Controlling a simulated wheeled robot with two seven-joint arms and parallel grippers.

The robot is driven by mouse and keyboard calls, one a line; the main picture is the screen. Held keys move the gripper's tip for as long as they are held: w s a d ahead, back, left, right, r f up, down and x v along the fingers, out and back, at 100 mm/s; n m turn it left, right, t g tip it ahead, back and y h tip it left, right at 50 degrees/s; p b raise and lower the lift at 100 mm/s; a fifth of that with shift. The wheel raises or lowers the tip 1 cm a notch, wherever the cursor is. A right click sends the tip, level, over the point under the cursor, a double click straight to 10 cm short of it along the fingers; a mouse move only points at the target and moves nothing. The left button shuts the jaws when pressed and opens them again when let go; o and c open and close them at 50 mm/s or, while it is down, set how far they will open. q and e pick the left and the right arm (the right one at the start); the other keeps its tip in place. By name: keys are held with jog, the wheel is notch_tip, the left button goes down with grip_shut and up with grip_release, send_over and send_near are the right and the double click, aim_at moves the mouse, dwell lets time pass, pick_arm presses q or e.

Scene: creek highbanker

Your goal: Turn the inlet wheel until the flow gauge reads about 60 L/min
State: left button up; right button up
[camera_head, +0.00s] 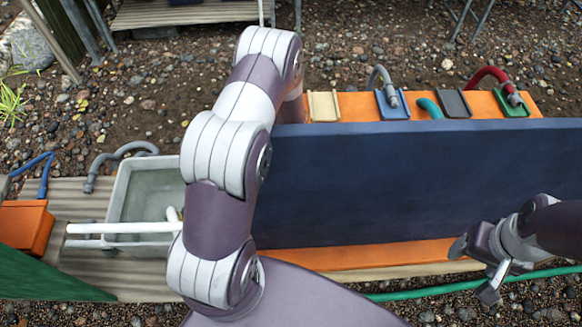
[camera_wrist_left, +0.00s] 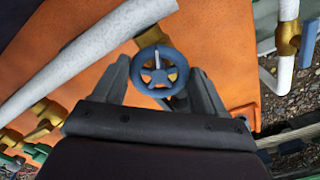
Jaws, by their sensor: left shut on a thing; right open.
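The blue spoked inlet wheel (camera_wrist_left: 160,77) shows in the left wrist view, in front of an orange panel (camera_wrist_left: 235,65). A thin pale bar crosses its upper middle. My left gripper (camera_wrist_left: 160,66) has a finger on each side of the wheel and is shut on it. In the head view the left gripper and the wheel are hidden. My right gripper (camera_head: 474,268) is open and empty at the right, by the near edge of the long dark blue panel (camera_head: 400,185). I cannot make out a flow gauge or its reading in either view.
A grey-white tub (camera_head: 122,190) with white pipes (camera_head: 120,228) stands at the left. Hose stubs on coloured plates line the far orange edge (camera_head: 350,105). A green hose (camera_head: 440,287) runs along the near side. In the left wrist view, a pale pipe (camera_wrist_left: 85,55) crosses the upper left.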

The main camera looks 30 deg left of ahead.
pick_arm(q)
jog(key=shift+w+r, duration=0.1)
jog(key=o, duration=1)
jog(key=shift+o, duration=0.2)
notch_tip(320, 180, up, 13)
jog(key=b, duration=0.2)
jog(key=shift+f, duration=0.2)
